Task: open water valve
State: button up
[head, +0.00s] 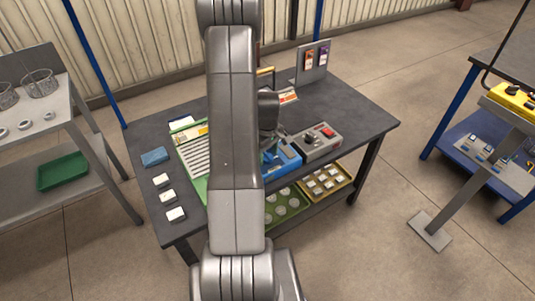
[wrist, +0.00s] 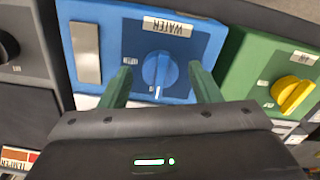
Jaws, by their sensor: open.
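The water valve is a round blue knob (wrist: 160,72) with a white pointer mark, on a blue box (wrist: 205,45) with a WATER label (wrist: 167,27). In the wrist view the label looks upside down and the white mark points down toward my gripper. My gripper (wrist: 160,82) is open, with one green finger on each side of the knob. I cannot tell whether the fingers touch it. In the head view the blue box (head: 284,163) stands on the dark table, partly hidden by my arm. My gripper is hidden there.
A green box with a yellow knob (wrist: 293,94) is to the right of the blue box in the wrist view. A grey control box with a red button (head: 318,142) stands beside the blue box on the dark table (head: 350,105). White blocks (head: 176,214) lie at the table's left.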

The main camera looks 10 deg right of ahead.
jog(key=shift+f, duration=0.25)
jog(key=c, duration=1)
